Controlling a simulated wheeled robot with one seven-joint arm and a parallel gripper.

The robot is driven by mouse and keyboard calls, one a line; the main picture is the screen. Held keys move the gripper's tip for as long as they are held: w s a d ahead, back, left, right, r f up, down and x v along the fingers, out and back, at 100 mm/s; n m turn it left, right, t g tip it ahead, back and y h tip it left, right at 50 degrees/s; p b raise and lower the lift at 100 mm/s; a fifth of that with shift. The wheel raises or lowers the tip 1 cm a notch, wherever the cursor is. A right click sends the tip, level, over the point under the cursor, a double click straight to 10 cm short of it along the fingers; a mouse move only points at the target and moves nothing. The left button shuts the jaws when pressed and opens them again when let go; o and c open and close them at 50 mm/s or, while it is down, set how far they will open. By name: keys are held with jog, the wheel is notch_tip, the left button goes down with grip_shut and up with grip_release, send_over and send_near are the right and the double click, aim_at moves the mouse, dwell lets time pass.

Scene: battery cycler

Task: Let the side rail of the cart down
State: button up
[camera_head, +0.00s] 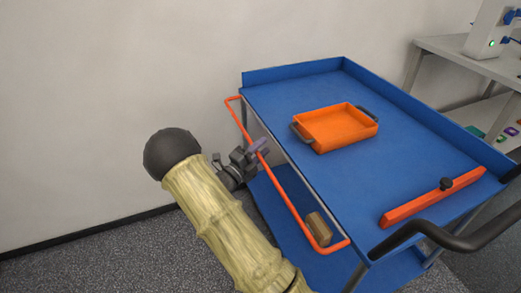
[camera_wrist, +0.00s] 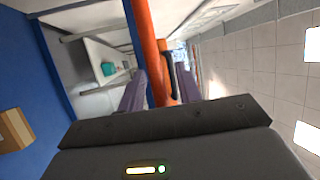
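The blue cart (camera_head: 400,150) stands against the wall. Its orange side rail (camera_head: 292,207) is a long U-shaped bar on the left side, standing out from the tabletop edge, with its ends bent back to the cart. My gripper (camera_head: 258,148) is at the rail, nearer its far end. In the wrist view the rail (camera_wrist: 144,28) runs between my two purple fingers (camera_wrist: 160,90), which lie close on either side of it and appear shut on it. The fingertips' exact contact is partly hidden.
An orange tray (camera_head: 340,128) with dark handles and an orange bar (camera_head: 430,203) with a black knob are on the cart top. A brown block (camera_head: 318,229) sits low near the rail. A black push handle (camera_head: 470,242) is at front right; a grey bench (camera_head: 460,65) stands behind.

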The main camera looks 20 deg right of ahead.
grip_shut()
